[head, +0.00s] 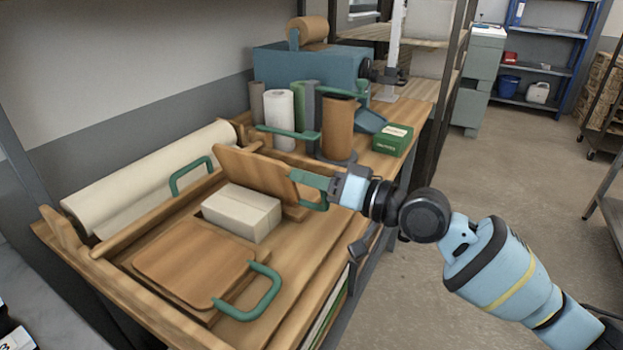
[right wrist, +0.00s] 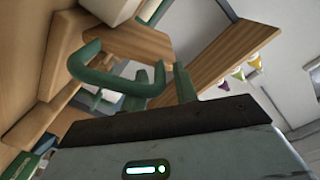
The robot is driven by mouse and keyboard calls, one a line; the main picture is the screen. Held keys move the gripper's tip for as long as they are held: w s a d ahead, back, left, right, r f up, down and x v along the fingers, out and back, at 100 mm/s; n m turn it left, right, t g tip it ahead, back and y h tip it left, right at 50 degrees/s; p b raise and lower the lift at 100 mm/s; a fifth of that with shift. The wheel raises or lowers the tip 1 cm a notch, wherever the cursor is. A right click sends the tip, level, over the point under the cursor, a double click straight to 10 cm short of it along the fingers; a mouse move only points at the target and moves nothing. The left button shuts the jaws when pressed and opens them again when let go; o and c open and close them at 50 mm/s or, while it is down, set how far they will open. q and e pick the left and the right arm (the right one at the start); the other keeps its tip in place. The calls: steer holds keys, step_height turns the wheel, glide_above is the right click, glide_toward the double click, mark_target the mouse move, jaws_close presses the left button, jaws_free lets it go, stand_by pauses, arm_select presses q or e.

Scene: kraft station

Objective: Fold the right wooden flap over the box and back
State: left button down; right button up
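A pale cardboard box (head: 241,212) sits on the wooden station. A wooden flap (head: 255,172) stands raised and tilted just behind it. A second wooden flap (head: 195,262) with a green handle (head: 247,292) lies flat in front of the box. My right gripper (head: 307,180) is at the green handle (head: 318,202) of the raised flap. In the right wrist view, the green handle (right wrist: 115,72) loops close in front of the gripper; the fingers and handle overlap in similar green, so their grip is unclear. My left gripper is not in view.
A cream paper roll (head: 150,180) and another green handle (head: 190,175) lie along the left side. Several upright rolls, including a white one (head: 279,118), and a green carton (head: 392,139) stand behind the raised flap. Open floor is at the right.

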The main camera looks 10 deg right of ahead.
jaws_close()
steer(key=shift+w+d, duration=0.1)
steer(key=w+d+m, duration=0.3)
steer(key=w+m, duration=0.2)
steer(key=m, duration=0.2)
steer(key=shift+d, duration=0.4)
steer(key=shift+w, duration=0.1)
stand_by(0.5)
